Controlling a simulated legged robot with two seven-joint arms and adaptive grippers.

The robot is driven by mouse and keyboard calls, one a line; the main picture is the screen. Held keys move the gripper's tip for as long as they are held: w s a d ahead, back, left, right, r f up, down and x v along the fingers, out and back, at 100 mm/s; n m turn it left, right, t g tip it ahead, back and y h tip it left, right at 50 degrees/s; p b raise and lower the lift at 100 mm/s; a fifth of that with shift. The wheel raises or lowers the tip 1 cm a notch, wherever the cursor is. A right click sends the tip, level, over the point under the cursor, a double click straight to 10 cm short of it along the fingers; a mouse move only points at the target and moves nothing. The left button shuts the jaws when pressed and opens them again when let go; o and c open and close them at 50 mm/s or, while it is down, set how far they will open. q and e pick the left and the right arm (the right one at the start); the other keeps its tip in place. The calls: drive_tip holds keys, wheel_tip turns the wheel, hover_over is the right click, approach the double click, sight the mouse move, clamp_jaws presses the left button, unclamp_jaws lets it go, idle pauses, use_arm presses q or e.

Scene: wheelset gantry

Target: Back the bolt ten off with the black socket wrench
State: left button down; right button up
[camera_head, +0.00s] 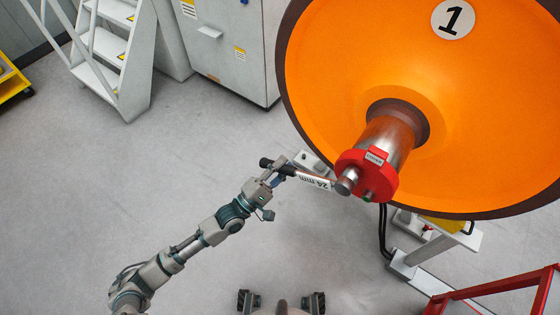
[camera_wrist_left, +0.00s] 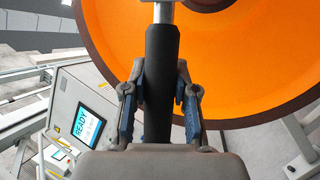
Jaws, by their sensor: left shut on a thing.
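The black socket wrench (camera_head: 313,180) has a black handle and a pale shaft marked "24 mm". My left gripper (camera_head: 279,170) is shut on its handle. In the left wrist view the black handle (camera_wrist_left: 161,60) runs up between the fingers of my left gripper (camera_wrist_left: 160,85). The wrench's silver socket end (camera_head: 346,184) is at the red end cap (camera_head: 378,182) of the wheelset axle (camera_head: 390,140). I cannot tell whether it sits on a bolt. A small greenish bolt head shows on the cap (camera_head: 369,196) just below the socket. I cannot make out bolt ten. My right gripper is out of view.
The large orange wheel (camera_head: 320,60) bears a "1" disc and fills the upper right. A red frame (camera_head: 500,285) is at lower right. White steps (camera_head: 125,75) and a cabinet (camera_head: 225,50) stand behind. The left floor is clear.

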use_arm(q)
drive_tip(key=shift+r, duration=0.2)
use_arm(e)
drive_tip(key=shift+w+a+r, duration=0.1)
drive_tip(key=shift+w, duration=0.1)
use_arm(q)
drive_tip(key=shift+s+d+f, duration=0.1)
drive_tip(key=shift+f, duration=0.15)
drive_tip(key=f+n, duration=0.1)
drive_tip(key=d+f+n+t+b, duration=0.1)
drive_tip(key=s+f+n+t+y+b, duration=0.1)
drive_tip(key=n, duration=0.1)
drive_tip(key=shift+s+d, duration=0.1)
drive_tip(key=shift+d, duration=0.3)
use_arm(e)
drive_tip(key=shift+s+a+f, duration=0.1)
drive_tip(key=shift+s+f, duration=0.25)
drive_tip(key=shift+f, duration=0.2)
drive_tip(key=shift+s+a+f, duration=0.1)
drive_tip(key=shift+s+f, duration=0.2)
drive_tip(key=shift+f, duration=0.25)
use_arm(q)
drive_tip(key=shift+f, duration=0.1)
